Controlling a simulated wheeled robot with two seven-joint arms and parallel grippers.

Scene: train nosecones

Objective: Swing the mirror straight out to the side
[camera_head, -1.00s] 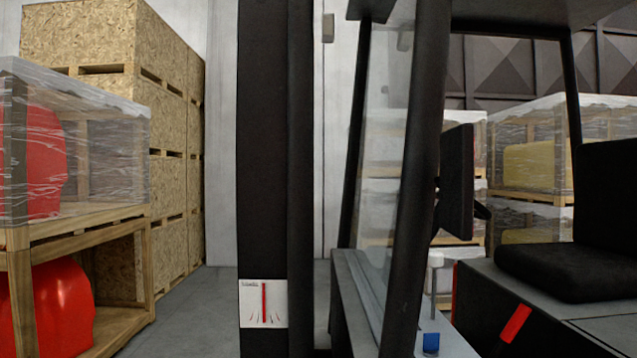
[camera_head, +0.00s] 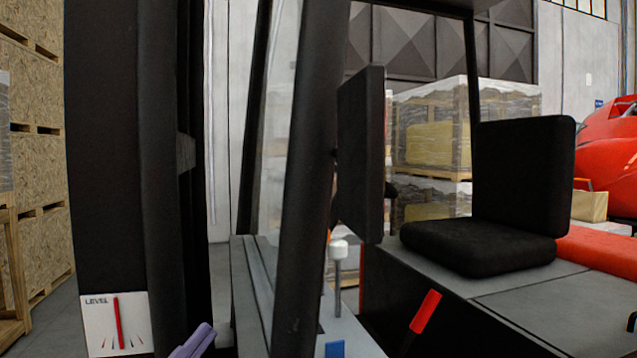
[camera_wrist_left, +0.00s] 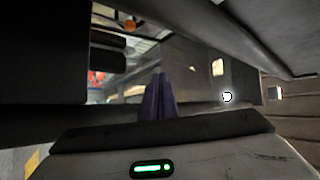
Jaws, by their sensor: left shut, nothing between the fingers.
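The mirror is most likely the flat black panel (camera_head: 362,150) on the dark slanted post (camera_head: 305,180) of the forklift's cab. It stands upright and shows steeply from the side, so its reflecting face is hidden. My left gripper (camera_head: 200,338) shows its purple fingers at the bottom edge, below and left of the panel and apart from it. In the left wrist view the purple fingers (camera_wrist_left: 158,98) are together and empty. A large dark surface (camera_wrist_left: 45,50) fills the upper left there; I cannot tell whether it is the mirror. My right gripper is not in view.
A thick black mast (camera_head: 120,150) with a white level card (camera_head: 117,323) stands at left. A grey-topped lever (camera_head: 338,252), a red-handled lever (camera_head: 425,312) and the black seat (camera_head: 520,190) lie right of the post. Wrapped pallets (camera_head: 435,130) stand behind.

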